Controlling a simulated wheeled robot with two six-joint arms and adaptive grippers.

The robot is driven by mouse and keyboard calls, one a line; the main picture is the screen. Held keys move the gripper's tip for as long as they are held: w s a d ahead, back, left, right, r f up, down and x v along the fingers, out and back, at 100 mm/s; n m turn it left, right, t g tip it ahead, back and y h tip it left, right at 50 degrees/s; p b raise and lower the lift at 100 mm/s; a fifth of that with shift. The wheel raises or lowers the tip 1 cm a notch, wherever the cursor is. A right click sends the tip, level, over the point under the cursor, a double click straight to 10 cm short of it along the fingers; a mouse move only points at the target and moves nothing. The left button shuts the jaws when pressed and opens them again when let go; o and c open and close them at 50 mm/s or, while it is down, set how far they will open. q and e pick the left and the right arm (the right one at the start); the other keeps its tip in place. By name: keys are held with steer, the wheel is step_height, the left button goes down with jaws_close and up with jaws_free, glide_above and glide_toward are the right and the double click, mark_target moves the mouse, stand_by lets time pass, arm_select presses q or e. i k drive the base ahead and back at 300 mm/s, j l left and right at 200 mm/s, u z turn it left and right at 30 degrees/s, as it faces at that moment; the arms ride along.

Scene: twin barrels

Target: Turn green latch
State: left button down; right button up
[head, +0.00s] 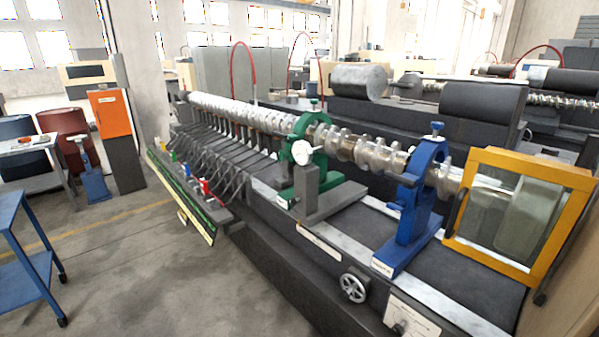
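A green clamp (300,160) stands around the long metal screw shaft (350,148) near the middle of the head view. Which green part is the latch I cannot tell for sure. A small green piece (174,157) also shows on the low side panel (185,190), beside yellow, blue and red ones. Neither of my grippers is in view.
A blue clamp (415,205) holds the shaft further right, beside a yellow-framed clear guard (515,210). A handwheel (353,286) sits on the machine's front. A blue cart (25,260) and an orange cabinet (110,112) stand at left. The floor (160,270) before the machine is clear.

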mark_target(282, 155)
steer(key=i+j, duration=0.25)
steer(key=i+j+z, duration=0.1)
steer(key=i+j, duration=0.2)
steer(key=j, duration=0.15)
steer(key=i+j, duration=0.25)
steer(key=j, duration=0.15)
steer(key=i+j+z, duration=0.1)
steer(key=i+j, duration=0.4)
steer(key=j, duration=0.25)
steer(key=i+j+z, duration=0.1)
steer(key=i+j, duration=0.15)
steer(key=j, duration=0.15)
steer(key=i+j, duration=0.2)
steer(key=j, duration=0.25)
steer(key=i+j+z, duration=0.1)
steer(key=i+j, duration=0.15)
steer(key=j, duration=0.15)
